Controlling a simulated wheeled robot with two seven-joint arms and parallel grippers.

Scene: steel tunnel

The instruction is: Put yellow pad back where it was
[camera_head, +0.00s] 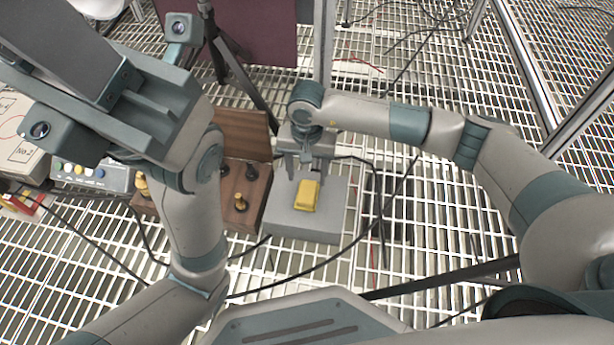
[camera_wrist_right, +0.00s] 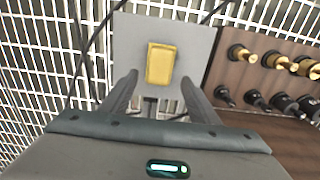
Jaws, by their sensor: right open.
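The yellow pad (camera_head: 307,195) lies on top of a flat grey block (camera_head: 295,233). In the right wrist view the pad (camera_wrist_right: 160,64) lies on the grey block (camera_wrist_right: 130,40), ahead of the two fingertips. My right gripper (camera_head: 305,170) is open and empty, pointing at the pad from its far side in the head view. In the right wrist view its fingers (camera_wrist_right: 158,92) stand apart with nothing between them. My left wrist (camera_head: 130,110) fills the upper left of the head view; its fingers cannot be made out.
A brown wooden board with black and brass knobs (camera_head: 240,203) stands left of the block. A control box with coloured buttons (camera_head: 90,176) is at the far left. Dark cables cross the steel grating floor around the block. A tripod leg (camera_head: 245,75) stands behind.

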